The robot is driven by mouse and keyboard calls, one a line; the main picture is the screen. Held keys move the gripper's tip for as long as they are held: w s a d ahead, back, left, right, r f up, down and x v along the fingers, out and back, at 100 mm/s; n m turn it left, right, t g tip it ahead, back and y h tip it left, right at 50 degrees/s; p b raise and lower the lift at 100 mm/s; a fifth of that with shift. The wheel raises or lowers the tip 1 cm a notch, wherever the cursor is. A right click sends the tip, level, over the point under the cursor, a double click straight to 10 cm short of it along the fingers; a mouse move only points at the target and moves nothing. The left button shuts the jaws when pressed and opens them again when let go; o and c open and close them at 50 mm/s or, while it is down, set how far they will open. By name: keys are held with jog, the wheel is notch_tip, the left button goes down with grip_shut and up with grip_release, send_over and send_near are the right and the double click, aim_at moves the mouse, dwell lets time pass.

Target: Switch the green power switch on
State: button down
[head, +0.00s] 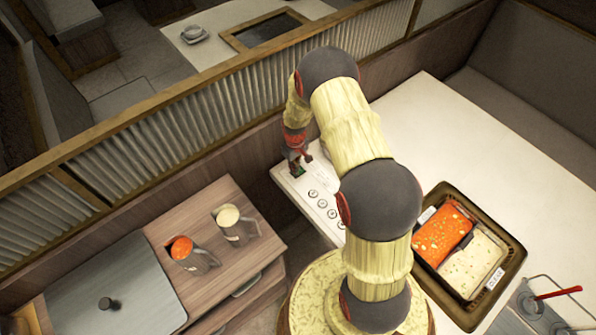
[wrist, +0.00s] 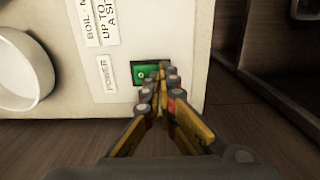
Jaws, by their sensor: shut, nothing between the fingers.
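The green power switch (wrist: 141,72) sits in a dark frame near the edge of the pale panel, beside a label reading POWER (wrist: 106,74) in the wrist view. My gripper (wrist: 160,72) is shut and empty, its fingertips right at the switch and covering its right part. I cannot tell whether they touch it. In the head view my gripper (head: 297,168) points down at the left corner of the white table, and a bit of green shows beside it. The switch's position, on or off, is not clear.
Several round knobs (head: 322,203) run along the table edge. A wooden cabinet (head: 200,215) with two containers is at left. A slatted partition (head: 170,130) rises behind my gripper. A white round part (wrist: 22,70) is left of the switch.

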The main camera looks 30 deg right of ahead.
jog(key=shift+f+b, duration=0.35)
jog(key=shift+f, duration=0.15)
jog(key=shift+r, duration=0.15)
jog(key=shift+r+p, duration=2)
jog(key=shift+r, duration=1.45)
jog(key=shift+f, duration=0.1)
